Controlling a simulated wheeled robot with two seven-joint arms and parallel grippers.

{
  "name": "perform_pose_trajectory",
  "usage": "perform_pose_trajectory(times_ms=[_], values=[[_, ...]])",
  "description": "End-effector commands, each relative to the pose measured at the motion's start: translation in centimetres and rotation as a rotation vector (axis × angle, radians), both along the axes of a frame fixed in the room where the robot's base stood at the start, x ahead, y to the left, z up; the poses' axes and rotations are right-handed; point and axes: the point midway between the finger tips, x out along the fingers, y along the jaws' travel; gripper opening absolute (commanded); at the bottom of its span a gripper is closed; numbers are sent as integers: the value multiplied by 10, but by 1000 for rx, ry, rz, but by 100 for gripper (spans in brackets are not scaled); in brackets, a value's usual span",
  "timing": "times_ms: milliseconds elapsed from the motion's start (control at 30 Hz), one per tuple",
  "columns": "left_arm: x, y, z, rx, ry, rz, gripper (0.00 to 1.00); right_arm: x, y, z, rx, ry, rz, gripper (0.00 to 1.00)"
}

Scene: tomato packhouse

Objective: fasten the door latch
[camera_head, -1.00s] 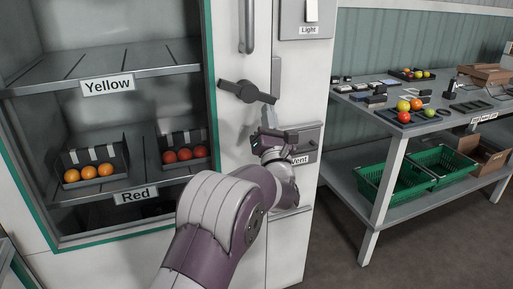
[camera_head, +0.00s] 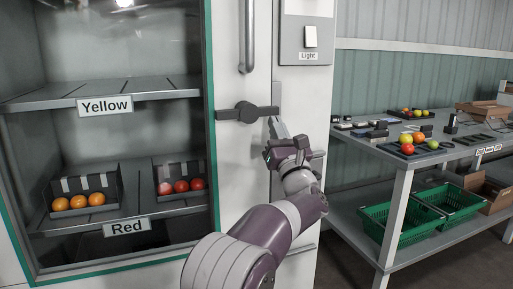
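The door latch (camera_head: 247,112) is a dark bar on a round pivot on the white cabinet door (camera_head: 232,170). It lies nearly level, its right end reaching the upright grey catch plate (camera_head: 275,94) at the door's right edge. I cannot tell whether it is seated in the catch. The door looks closed. My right gripper is out of view.
An upright door handle (camera_head: 246,36) is above the latch. A Light switch panel (camera_head: 305,42) is up to the right. Behind the glass are shelves with trays of orange and red tomatoes. A packing table (camera_head: 400,160) with green crates (camera_head: 388,217) stands at right.

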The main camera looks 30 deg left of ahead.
Motion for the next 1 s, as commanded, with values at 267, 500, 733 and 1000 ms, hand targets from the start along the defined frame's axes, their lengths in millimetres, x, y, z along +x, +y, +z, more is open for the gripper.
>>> perform_pose_trajectory(times_ms=[267,500,733,1000], values=[[-1,0,3,2,-5,0,0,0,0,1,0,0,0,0],[2,-2,-22,2,-5,0,0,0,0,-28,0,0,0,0],[-6,-21,-51,1,1,-2,0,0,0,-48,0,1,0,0],[-37,-57,-83,1,1,-2,0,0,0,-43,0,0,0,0]])
